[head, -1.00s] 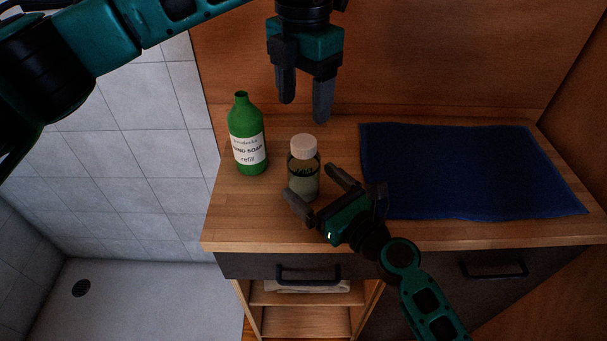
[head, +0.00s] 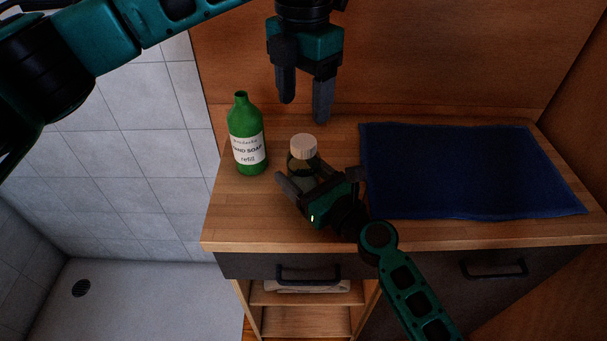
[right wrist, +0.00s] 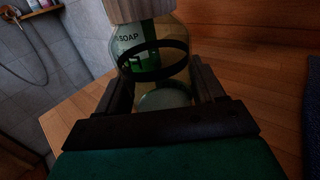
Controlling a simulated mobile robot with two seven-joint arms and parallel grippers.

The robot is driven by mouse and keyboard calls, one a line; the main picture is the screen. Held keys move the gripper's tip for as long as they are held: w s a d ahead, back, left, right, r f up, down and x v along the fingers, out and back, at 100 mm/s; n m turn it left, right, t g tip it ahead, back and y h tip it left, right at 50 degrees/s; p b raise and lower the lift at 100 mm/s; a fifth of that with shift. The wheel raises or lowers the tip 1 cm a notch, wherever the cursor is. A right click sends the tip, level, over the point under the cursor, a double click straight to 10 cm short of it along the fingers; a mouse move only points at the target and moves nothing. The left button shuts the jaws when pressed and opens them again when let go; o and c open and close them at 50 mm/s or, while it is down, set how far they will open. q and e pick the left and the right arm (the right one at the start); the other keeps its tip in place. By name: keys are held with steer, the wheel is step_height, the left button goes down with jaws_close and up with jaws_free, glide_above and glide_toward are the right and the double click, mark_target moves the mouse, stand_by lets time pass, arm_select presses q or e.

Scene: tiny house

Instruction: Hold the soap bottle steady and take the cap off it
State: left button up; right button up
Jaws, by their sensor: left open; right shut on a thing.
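The soap bottle (head: 298,168) stands upright on the wooden counter, a clear container with a pale cap (head: 303,146) on top. It also fills the middle of the right wrist view (right wrist: 155,62), with its cap (right wrist: 138,10) cut off by the top edge. My right gripper (head: 308,180) is shut on the bottle's body, one finger on each side, below the cap. It hides the bottle's lower part in the head view. My left gripper (head: 303,108) is open and empty, pointing down above and behind the bottle, apart from the cap.
A green hand soap refill bottle (head: 247,138) stands on the counter (head: 245,220) left of the soap bottle. A dark blue towel (head: 470,170) lies flat at the right. A wooden panel rises behind. The drawer handle (head: 308,272) is at the front.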

mark_target(304, 141)
jaws_close()
arm_select(q)
steer(key=m, duration=0.5)
steer(key=shift+m, duration=0.4)
steer(key=m, duration=1.2)
steer(key=shift+m, duration=0.3)
steer(key=m, duration=0.3)
steer(key=shift+m, duration=0.4)
steer(key=m, duration=0.4)
steer(key=shift+f+m, duration=0.35)
steer(key=shift+m, duration=0.05)
step_height(304, 141, down, 7)
steer(key=shift+f, duration=0.2)
steer(key=shift+c, duration=0.3)
